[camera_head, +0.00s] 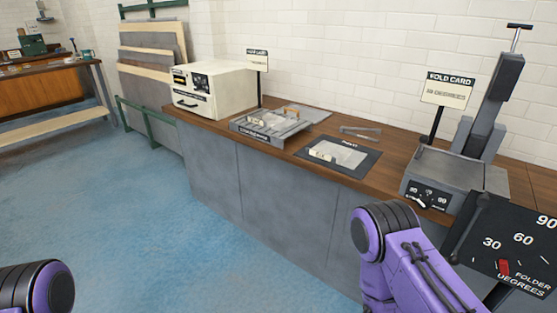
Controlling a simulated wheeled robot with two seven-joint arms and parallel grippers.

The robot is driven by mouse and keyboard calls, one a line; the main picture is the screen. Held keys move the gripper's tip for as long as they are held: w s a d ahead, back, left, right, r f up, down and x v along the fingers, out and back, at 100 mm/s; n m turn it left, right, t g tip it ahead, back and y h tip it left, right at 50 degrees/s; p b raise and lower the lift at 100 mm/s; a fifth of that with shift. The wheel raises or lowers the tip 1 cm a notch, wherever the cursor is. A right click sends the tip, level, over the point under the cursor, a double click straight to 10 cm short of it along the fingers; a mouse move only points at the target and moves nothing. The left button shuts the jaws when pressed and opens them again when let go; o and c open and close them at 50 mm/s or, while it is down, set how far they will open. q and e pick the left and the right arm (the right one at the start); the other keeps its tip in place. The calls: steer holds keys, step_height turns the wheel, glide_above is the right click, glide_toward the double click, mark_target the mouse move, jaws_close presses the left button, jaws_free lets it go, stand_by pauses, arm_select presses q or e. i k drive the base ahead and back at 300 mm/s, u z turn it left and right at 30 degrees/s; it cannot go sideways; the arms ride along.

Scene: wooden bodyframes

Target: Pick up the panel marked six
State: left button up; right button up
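I cannot make out a panel marked six; any such marking is too small to read. A dark flat board (368,167) on the workbench has a pale area with a small whitish piece (321,154) at its left end. Purple links of my arms show at the bottom left and bottom right. Neither gripper is in view, so their state is hidden.
The workbench (400,143) runs along the white wall. It bears a cream box machine (215,90), a folder machine (440,175), and fold card signs (447,89). A degree dial panel (510,240) stands at the right. The blue floor (150,220) before the bench is clear.

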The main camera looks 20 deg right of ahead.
mark_target(335, 154)
steer(key=u, duration=0.95)
steer(key=i, duration=0.95)
steer(key=z, duration=0.5)
